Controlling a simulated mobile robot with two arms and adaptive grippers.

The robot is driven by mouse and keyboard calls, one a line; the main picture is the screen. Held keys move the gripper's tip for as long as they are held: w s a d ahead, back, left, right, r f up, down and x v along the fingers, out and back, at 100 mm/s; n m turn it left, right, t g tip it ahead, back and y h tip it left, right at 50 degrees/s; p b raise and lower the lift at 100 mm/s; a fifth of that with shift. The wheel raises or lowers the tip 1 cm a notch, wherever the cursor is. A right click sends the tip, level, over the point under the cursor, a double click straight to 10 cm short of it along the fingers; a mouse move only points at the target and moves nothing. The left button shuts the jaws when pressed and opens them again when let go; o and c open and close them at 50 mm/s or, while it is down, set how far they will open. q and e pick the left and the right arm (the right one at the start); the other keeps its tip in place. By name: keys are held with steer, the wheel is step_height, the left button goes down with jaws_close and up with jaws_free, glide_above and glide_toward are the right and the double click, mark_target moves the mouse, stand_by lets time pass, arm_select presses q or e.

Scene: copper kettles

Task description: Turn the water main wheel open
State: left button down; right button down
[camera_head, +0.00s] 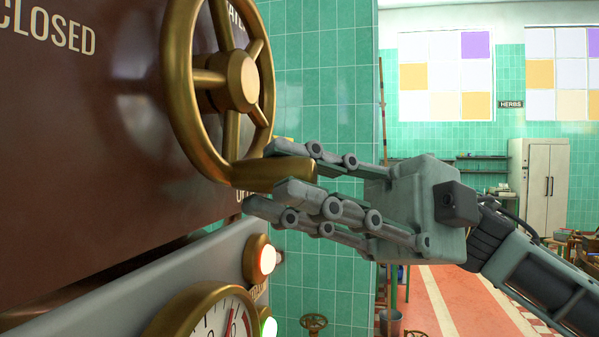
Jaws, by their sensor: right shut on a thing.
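The water main wheel (188,128) is a brass handwheel with spokes and a round hub, mounted on a dark brown panel (105,115) at the left. "CLOSED" is lettered on the panel at the upper left. A brass handle (270,176) sticks out from the wheel's lower rim to the right. My right gripper (280,178) comes in from the right and is shut on this handle, with its fingers above and below it. The fingers hide part of the handle and the lettering behind it. My left gripper is not in view.
Below the wheel, a grey ledge carries a brass-rimmed gauge (212,318), a red lamp (266,259) and a green lamp (268,327). A small brass valve wheel (313,322) is lower down. A white cabinet (544,182) stands far right beyond open floor.

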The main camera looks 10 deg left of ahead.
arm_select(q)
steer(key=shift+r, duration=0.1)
arm_select(e)
steer(key=shift+w+d+r, duration=0.1)
steer(key=shift+w+r, duration=0.05)
steer(key=shift+r, duration=0.3)
steer(key=c, duration=1.8)
jaws_free()
steer(key=shift+o, duration=0.7)
steer(key=shift+f, duration=0.25)
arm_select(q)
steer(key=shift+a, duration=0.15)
arm_select(e)
steer(key=v, duration=1.2)
